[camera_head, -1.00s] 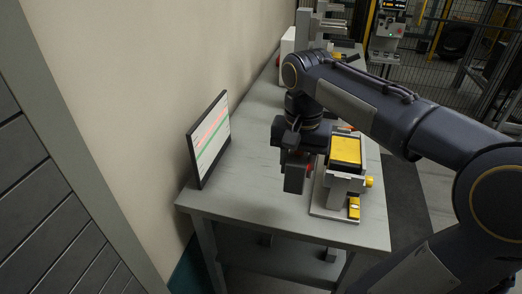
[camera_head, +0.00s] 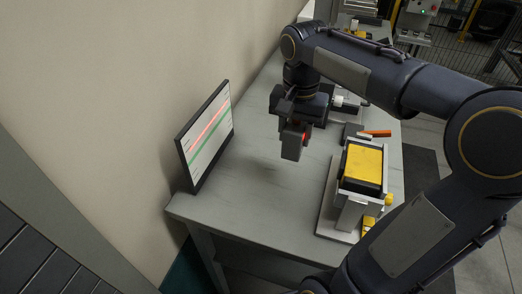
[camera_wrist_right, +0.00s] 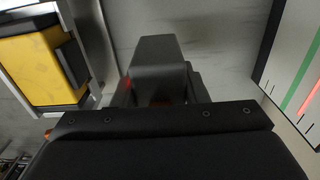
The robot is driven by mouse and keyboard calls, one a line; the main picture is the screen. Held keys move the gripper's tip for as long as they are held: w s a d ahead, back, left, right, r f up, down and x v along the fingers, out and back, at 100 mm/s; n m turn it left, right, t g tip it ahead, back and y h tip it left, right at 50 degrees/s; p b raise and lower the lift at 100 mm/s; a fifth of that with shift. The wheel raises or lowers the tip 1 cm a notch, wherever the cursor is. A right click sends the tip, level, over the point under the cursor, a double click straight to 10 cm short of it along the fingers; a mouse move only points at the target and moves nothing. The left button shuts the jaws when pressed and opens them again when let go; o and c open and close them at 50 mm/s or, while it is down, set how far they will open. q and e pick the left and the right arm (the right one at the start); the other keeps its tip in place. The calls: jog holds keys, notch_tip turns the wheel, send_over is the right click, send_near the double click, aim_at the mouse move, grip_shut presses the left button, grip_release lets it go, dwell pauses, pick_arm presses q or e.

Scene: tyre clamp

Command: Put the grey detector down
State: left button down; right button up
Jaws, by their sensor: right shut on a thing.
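The grey detector (camera_head: 292,143) is a dark grey block with a small red light, held at the end of my right arm. My right gripper (camera_head: 297,122) is shut on it and points down over the table (camera_head: 240,205). Whether the detector touches the table top is hard to tell; it looks a little above it. In the right wrist view the detector (camera_wrist_right: 158,65) sticks out in front of the gripper, with a red glow beside it, and its far end is over bare grey surface. My left gripper is not in view.
A yellow-topped block in a white clamp stand (camera_head: 362,168) stands right of the detector. A monitor (camera_head: 205,138) stands at the left by the wall. An orange-handled item (camera_head: 376,133) lies behind the stand. The table between monitor and stand is clear.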

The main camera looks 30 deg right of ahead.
jog(key=shift+w+a+f, duration=0.65)
jog(key=shift+w+f, duration=0.8)
jog(key=shift+f, duration=0.4)
jog(key=shift+w+a+f, duration=0.65)
jog(key=shift+w+f, duration=0.8)
jog(key=shift+f, duration=0.35)
jog(key=shift+w+a+f, duration=0.65)
jog(key=shift+w+f, duration=0.8)
jog(key=shift+f, duration=0.4)
jog(key=shift+f, duration=0.15)
jog(key=o, duration=1.1)
jog(key=shift+c, duration=0.2)
